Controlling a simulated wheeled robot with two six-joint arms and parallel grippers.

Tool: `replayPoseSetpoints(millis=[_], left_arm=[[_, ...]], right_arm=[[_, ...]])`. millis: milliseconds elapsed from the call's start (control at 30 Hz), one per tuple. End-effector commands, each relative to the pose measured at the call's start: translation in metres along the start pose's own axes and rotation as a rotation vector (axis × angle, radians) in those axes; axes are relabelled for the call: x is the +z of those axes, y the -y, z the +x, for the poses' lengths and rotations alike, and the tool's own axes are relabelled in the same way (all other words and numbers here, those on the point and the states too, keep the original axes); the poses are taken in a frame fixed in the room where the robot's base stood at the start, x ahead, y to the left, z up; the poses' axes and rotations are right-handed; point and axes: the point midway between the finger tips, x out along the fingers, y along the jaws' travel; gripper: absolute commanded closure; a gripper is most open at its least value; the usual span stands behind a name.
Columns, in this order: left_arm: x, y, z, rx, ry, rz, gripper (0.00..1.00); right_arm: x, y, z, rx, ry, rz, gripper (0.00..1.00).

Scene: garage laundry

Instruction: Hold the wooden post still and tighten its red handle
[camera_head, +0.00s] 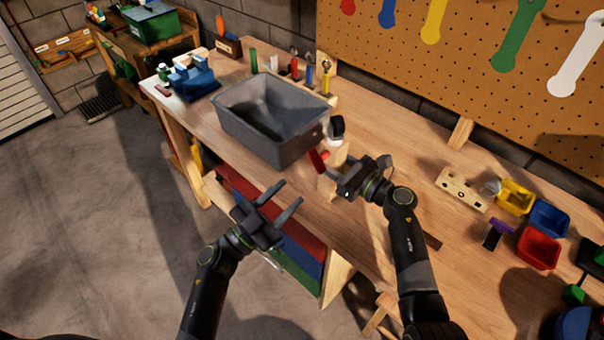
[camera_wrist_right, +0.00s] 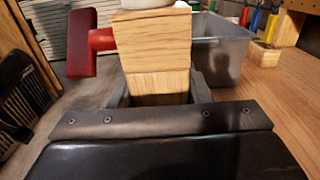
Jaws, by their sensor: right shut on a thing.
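The pale wooden post (camera_head: 326,186) stands on the bench, mostly hidden behind my right gripper in the head view. In the right wrist view the post (camera_wrist_right: 152,55) is upright between the jaws. My right gripper (camera_head: 337,181) is shut on it. The red handle (camera_head: 318,160) sticks out on the post's left side; in the right wrist view the handle (camera_wrist_right: 82,45) shows a red stem and a broad red grip. My left gripper (camera_head: 284,200) is open and empty, in front of the bench edge, left of and nearer than the handle, apart from it.
A grey bin (camera_head: 268,140) stands on the bench just behind and left of the post. A tool rack (camera_head: 300,85) is behind it and a blue vise-like object (camera_head: 194,82) farther left. Small coloured bins (camera_head: 538,248) are at the right. Open floor lies left of the bench.

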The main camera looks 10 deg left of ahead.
Motion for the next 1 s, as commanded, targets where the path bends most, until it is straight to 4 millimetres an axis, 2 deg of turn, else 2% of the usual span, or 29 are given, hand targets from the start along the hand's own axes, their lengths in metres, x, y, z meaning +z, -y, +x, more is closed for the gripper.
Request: replayPoseSetpoints(millis=[200, 400, 600, 800, 1000], left_arm=[[-0.028, 0.004, 0.016, 0.258, -0.003, 0.624, 0.7], [-0.04, 0.015, 0.02, 0.493, -0.011, 1.221, 0.7], [-0.046, 0.036, 0.018, 0.682, -0.008, 1.694, 0.7], [-0.049, 0.051, 0.017, 0.785, 0.0, 1.931, 0.7], [-0.044, 0.051, 0.024, 0.8, 0.004, 1.972, 0.7]], right_arm=[[0.0, 0.0, 0.0, 0.0, -0.001, -0.001, 0.88], [0.0, 0.0, 0.0, 0.0, -0.001, -0.001, 0.88], [0.0, 0.0, 0.0, -0.001, -0.001, -0.001, 0.88], [0.0, 0.0, 0.0, -0.001, -0.001, -0.001, 0.88], [0.0, 0.0, 0.0, 0.0, -0.001, -0.001, 0.88]])
